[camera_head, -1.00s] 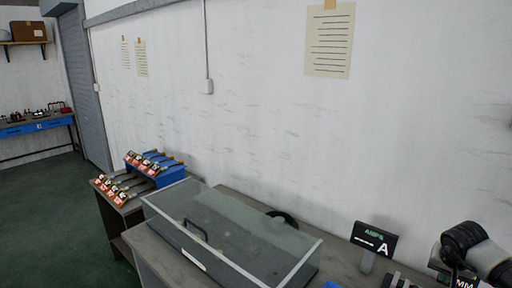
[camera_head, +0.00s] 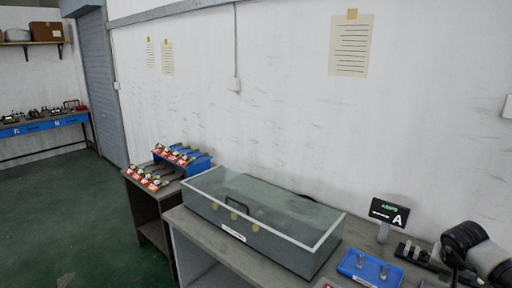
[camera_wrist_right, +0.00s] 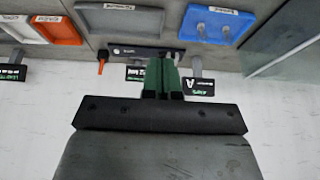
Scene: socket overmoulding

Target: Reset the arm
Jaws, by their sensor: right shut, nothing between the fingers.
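My right arm (camera_head: 474,254) shows at the lower right edge of the head view; its fingertips are not clear there. In the right wrist view my right gripper (camera_wrist_right: 162,82) has its two green fingers together, with nothing between them. My left gripper is not in view.
A glass-lidded case (camera_head: 262,222) stands on the bench. A blue tray (camera_head: 370,268) with grey parts and a sign marked A (camera_head: 389,213) are to its right. Racks of red-labelled parts (camera_head: 150,178) stand at left. The green floor (camera_head: 60,210) at left is clear.

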